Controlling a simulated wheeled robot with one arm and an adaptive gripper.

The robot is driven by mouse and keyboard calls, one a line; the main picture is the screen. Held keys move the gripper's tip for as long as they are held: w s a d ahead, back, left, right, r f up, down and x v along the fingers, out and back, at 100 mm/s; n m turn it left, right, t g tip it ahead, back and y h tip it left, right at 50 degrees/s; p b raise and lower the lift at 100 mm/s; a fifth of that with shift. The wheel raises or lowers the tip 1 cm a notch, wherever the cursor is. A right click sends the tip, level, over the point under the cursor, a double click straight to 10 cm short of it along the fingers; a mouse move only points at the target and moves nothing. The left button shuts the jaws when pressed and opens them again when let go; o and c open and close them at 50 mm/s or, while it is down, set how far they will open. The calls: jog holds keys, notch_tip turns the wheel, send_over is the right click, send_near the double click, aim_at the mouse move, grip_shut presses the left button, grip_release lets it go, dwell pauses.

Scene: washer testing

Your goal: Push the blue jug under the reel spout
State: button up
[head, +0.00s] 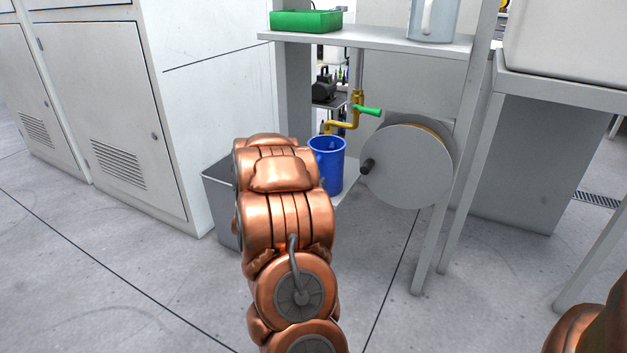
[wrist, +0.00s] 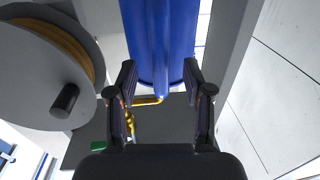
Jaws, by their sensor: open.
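The blue jug (head: 331,170) stands upright on a low grey shelf, partly hidden by my copper arm in the head view. The yellow spout (head: 341,125), with a green lever (head: 367,110), is close above the jug's rim; I cannot tell whether its outlet is over the opening. In the wrist view, which looks upside down, the jug (wrist: 142,40) fills the top middle, with its handle (wrist: 160,50) facing me. My gripper (wrist: 159,80) is open, its fingers apart on either side of the handle. Contact is unclear. The spout (wrist: 147,101) shows beyond the rim.
A grey hose reel (head: 407,166) is just right of the jug. A grey bin (head: 219,205) and white cabinet (head: 180,120) are to the left. A shelf (head: 375,37) above carries a green tray (head: 305,21) and a pale jug (head: 433,20). Open floor lies in front.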

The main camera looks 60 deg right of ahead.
jog(key=a, duration=0.5)
jog(key=shift+s+a, duration=0.2)
jog(key=shift+s, duration=0.2)
